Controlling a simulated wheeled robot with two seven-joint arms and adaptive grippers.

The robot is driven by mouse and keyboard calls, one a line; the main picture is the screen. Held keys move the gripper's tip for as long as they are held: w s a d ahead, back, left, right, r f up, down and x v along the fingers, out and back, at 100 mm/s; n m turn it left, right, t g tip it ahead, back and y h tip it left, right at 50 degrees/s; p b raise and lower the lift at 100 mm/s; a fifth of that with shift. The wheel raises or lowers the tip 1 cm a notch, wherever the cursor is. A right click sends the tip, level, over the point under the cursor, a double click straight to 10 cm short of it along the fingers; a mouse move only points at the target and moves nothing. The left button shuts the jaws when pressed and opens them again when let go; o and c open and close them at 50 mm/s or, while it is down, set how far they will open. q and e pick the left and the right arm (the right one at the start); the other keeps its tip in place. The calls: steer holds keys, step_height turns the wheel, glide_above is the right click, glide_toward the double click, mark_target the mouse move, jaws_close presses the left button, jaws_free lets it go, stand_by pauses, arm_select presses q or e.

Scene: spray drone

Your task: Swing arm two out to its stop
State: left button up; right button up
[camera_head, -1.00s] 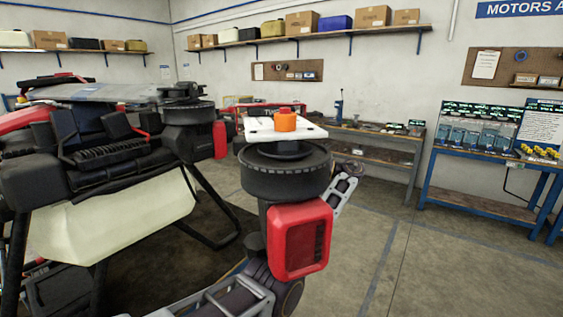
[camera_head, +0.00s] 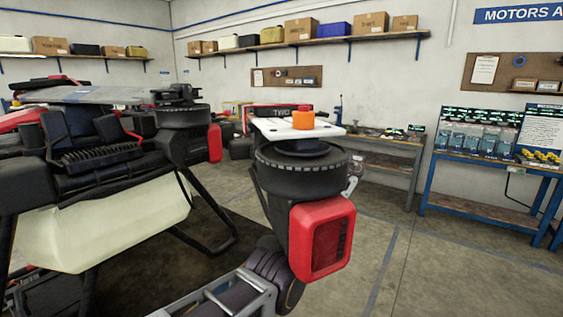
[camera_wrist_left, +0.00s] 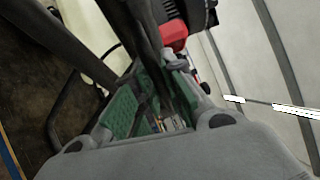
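The spray drone (camera_head: 85,155) stands at the left, with a pale tank under its body. One drone arm's end is close in front of me: a black ribbed motor (camera_head: 300,172), a red guard (camera_head: 322,238) and a white plate with an orange cap (camera_head: 302,119) on top. In the left wrist view a black tube runs between the green-padded fingers of my left gripper (camera_wrist_left: 155,95). The fingers look spread, with gaps beside the tube; contact is unclear. The red guard (camera_wrist_left: 172,30) shows beyond. My right gripper is not in view.
Another drone motor (camera_head: 183,125) with a red guard sits behind to the left. A blue-framed bench (camera_head: 490,195) stands at the right and a wooden bench (camera_head: 385,160) at the back. The floor (camera_head: 450,265) to the right is clear.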

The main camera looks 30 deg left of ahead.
arm_select(q)
steer(key=o, duration=0.3)
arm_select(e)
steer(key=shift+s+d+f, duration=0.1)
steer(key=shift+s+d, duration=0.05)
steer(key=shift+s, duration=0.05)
arm_select(q)
steer(key=shift+o, duration=0.2)
